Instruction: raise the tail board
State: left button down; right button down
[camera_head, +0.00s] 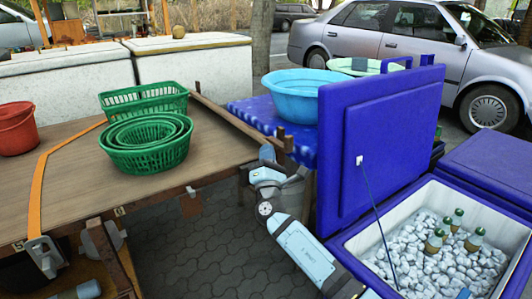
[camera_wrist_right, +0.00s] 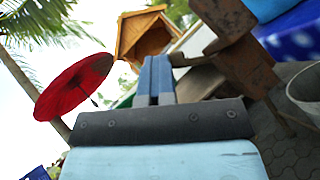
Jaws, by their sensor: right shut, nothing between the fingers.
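The tail board (camera_head: 232,121) appears to be the narrow brown wooden strip along the right end of the wooden table bed (camera_head: 75,170). Its exact tilt is hard to tell from here. My right gripper (camera_head: 267,153) is at the near end of this strip, beside a short wooden post (camera_head: 288,144). In the right wrist view its blue-grey fingers (camera_wrist_right: 155,75) lie together with nothing between them. A brown wooden piece (camera_wrist_right: 240,65) is close to their right; contact cannot be told.
Green baskets (camera_head: 150,143), a red bucket (camera_head: 16,128) and an orange strap (camera_head: 58,165) are on the bed. A blue-covered table with a blue basin (camera_head: 297,92) stands behind my gripper. An open blue cooler (camera_head: 385,125) with ice and bottles is at right.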

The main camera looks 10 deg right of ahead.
jog(key=shift+w+d+f, duration=0.1)
jog(key=shift+d+f, duration=0.1)
jog(key=shift+d, duration=0.15)
pick_arm(q)
jog(key=shift+s+d+r+n+p, duration=0.2)
jog(key=shift+n+p, duration=0.1)
jog(key=shift+p, duration=0.35)
pick_arm(e)
jog(key=d+r+m+g+h, duration=0.1)
jog(key=w+d+r+m+h, duration=0.1)
jog(key=r+m, duration=0.1)
jog(key=shift+d+r+g, duration=0.15)
jog(key=shift+d+g, duration=0.05)
jog(key=shift+g, duration=0.2)
pick_arm(q)
jog(key=shift+r, duration=0.1)
pick_arm(e)
jog(key=shift+r, duration=0.1)
